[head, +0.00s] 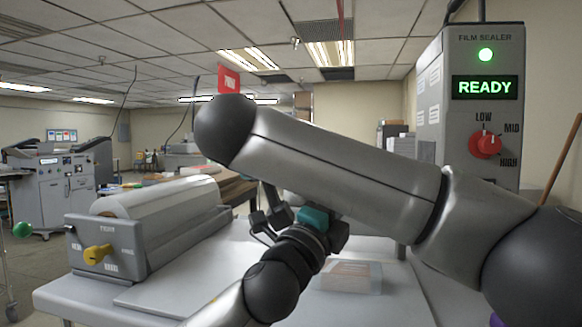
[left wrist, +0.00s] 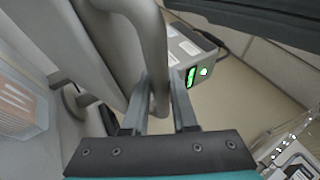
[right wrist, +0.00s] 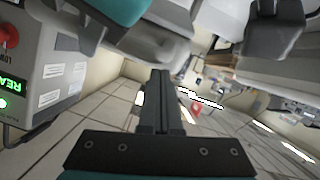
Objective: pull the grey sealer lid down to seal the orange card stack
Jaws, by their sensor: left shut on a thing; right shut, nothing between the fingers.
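The orange card stack (head: 350,275) lies under clear film on the pale bench in the head view, below my right arm. It also shows at the left edge of the left wrist view (left wrist: 18,105). The grey sealer lid (left wrist: 112,45) shows in the left wrist view, its curved bar running between the fingers. My left gripper (left wrist: 160,118) is shut on this bar. In the head view its teal body (head: 314,218) shows, but its fingertips are hidden behind my right arm, as is most of the lid. My right gripper (right wrist: 160,100) is shut and empty in the right wrist view.
The film sealer's control box (head: 472,110) stands at the right with a green lamp, "READY" and a red knob (head: 485,145). A film roll unit (head: 150,225) with a yellow knob stands at the left. My right arm crosses the middle of the head view.

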